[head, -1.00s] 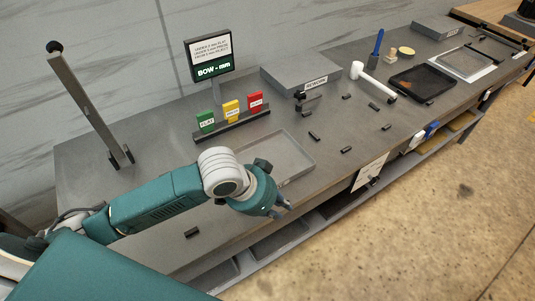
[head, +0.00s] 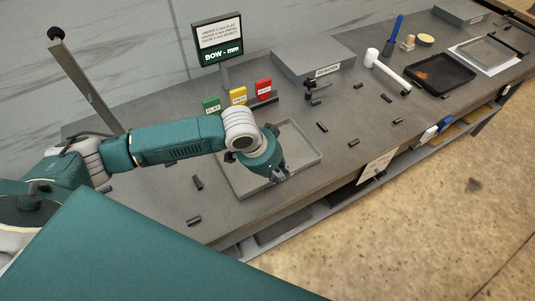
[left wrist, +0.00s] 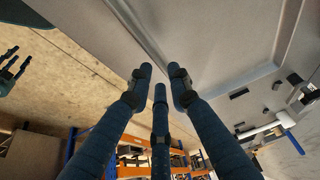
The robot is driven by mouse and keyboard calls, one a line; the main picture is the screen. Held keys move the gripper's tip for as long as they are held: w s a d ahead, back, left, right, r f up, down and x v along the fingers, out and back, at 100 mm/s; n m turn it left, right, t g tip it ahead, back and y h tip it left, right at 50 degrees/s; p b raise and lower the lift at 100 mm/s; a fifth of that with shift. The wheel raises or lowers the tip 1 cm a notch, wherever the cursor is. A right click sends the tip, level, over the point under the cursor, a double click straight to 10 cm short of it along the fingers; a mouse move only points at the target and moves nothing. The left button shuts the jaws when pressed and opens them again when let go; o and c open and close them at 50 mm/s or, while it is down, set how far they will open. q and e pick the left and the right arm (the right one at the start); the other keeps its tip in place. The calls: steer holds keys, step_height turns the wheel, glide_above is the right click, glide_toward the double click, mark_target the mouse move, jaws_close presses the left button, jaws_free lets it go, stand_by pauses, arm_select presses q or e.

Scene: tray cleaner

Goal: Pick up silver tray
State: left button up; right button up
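The silver tray (head: 304,143) is a shallow grey rectangular tray with a raised rim, lying flat on the grey bench near its front edge. My left arm covers part of its left and back side. My left gripper (head: 280,175) is at the tray's near long rim, fingers pointing down. In the left wrist view, the left gripper's fingers (left wrist: 160,78) are apart with nothing clearly held, close to the tray rim (left wrist: 143,35). I cannot tell whether they touch it. My right gripper (left wrist: 12,66) shows at the left edge of the left wrist view, fingers spread and empty.
Green, yellow and red blocks (head: 238,95) and a BOW display (head: 219,40) stand behind the tray. Several small dark pieces are scattered around.

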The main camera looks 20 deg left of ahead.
arm_select(q)
steer(key=shift+x, duration=1.2)
steer(key=shift+w+d+f, duration=0.2)
steer(key=shift+f, duration=0.1)
jaws_close()
arm_select(e)
steer(key=shift+w+a+r, duration=0.1)
steer(key=shift+w+r, duration=0.1)
steer(key=shift+r, duration=0.3)
arm_select(q)
steer(key=shift+w+r, duration=0.1)
steer(key=shift+r, duration=0.1)
